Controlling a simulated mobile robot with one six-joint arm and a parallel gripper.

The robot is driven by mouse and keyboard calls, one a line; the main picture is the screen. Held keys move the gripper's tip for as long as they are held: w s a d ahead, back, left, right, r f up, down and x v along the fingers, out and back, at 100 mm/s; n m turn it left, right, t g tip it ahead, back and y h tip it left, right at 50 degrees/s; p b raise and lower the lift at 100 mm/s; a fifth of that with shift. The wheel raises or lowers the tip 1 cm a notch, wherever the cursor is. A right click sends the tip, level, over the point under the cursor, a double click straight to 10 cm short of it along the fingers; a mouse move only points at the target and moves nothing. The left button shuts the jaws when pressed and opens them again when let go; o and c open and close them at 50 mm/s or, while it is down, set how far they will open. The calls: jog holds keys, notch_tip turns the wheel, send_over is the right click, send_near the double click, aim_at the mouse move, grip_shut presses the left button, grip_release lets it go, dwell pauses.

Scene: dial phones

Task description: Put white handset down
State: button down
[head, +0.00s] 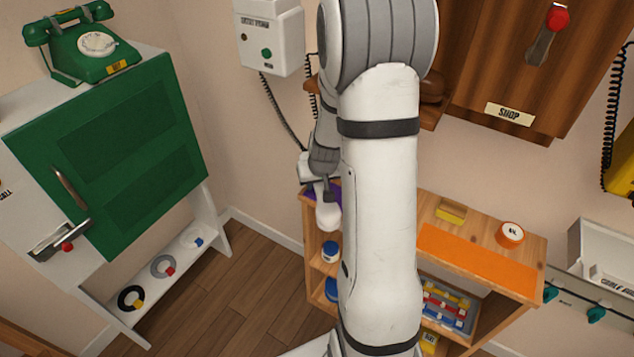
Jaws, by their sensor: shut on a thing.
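The white handset (327,216) is partly in view beyond my arm. One white end hangs near the purple mat (336,190) on the low wooden shelf; I cannot tell if it touches. My gripper (326,191) is small and partly hidden, shut on the white handset. A white wall phone box (268,40) with a green and a black button is at the upper left of my arm. A black coiled cord (283,112) runs from it down towards the handset.
The wooden shelf (450,189) carries an orange mat (478,262), a yellow block (451,211) and a round white-topped tin (510,234). A green cabinet (110,150) with a green dial phone (82,42) stands left. My arm hides the shelf's middle.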

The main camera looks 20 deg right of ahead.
jog(key=shift+s+a+f+b, duration=0.1)
jog(key=shift+s+f+b, duration=0.2)
jog(key=shift+f+b, duration=0.25)
jog(key=c, duration=1.2)
grip_release()
jog(key=shift+s+f, duration=0.1)
jog(key=shift+o, duration=0.6)
jog(key=shift+r+p, duration=0.8)
jog(key=shift+p, duration=0.25)
jog(key=v, duration=0.3)
jog(key=p+v, duration=0.1)
jog(key=v, duration=0.3)
jog(key=p+v, duration=0.1)
jog(key=v, duration=0.3)
jog(key=shift+w+a+r, duration=0.1)
jog(key=shift+w+r, duration=0.1)
jog(key=shift+r, duration=0.15)
jog(key=s+a+r+n+g, duration=0.1)
jog(key=s+a+r, duration=0.3)
jog(key=s+a, duration=0.2)
jog(key=s+a+r+n+g, duration=0.1)
jog(key=s+a+r, duration=0.4)
jog(key=s, duration=0.5)
jog(key=shift+a+y, duration=0.4)
jog(key=shift+a, duration=0.2)
jog(key=shift+s, duration=0.3)
jog(key=shift+c, duration=1.6)
